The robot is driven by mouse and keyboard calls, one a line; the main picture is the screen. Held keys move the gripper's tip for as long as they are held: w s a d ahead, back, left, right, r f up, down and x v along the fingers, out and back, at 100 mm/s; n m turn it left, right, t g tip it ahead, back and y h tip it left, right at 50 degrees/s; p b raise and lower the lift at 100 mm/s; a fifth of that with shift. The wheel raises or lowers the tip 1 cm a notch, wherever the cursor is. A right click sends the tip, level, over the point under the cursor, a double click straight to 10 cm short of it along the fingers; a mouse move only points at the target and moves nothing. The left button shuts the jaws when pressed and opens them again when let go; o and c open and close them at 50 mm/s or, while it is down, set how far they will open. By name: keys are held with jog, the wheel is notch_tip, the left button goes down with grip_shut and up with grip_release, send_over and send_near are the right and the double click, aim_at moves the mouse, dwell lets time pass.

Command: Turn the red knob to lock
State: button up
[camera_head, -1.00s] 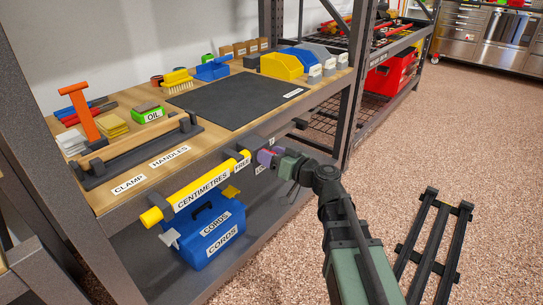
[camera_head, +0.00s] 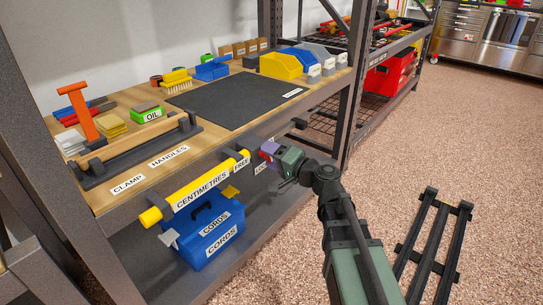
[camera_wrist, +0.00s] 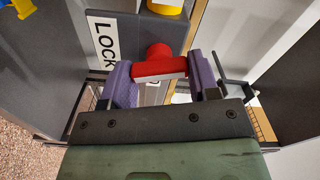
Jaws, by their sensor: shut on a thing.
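The red knob (camera_wrist: 158,64) shows in the wrist view as a round red stem with a red bar across it. The purple finger pads of my gripper (camera_wrist: 162,78) are at either end of the bar, and my gripper is shut on it. A white LOCK label (camera_wrist: 104,40) is on the dark plate (camera_wrist: 165,28) beside the knob.
A yellow CENTIMETRES tube (camera_head: 195,190) is mounted along the bench front, left of my gripper. A blue CORDS box (camera_head: 210,230) sits on the shelf below. A steel upright (camera_head: 350,110) stands to the right. A dark slatted frame (camera_head: 430,245) lies on the floor.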

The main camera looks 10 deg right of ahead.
jog(key=m, duration=0.3)
jog(key=shift+m, duration=0.3)
dwell(0.3)
jog(key=o, duration=0.9)
jog(key=v, duration=1)
jog(key=shift+s+d, duration=0.25)
jog(key=shift+s, duration=0.05)
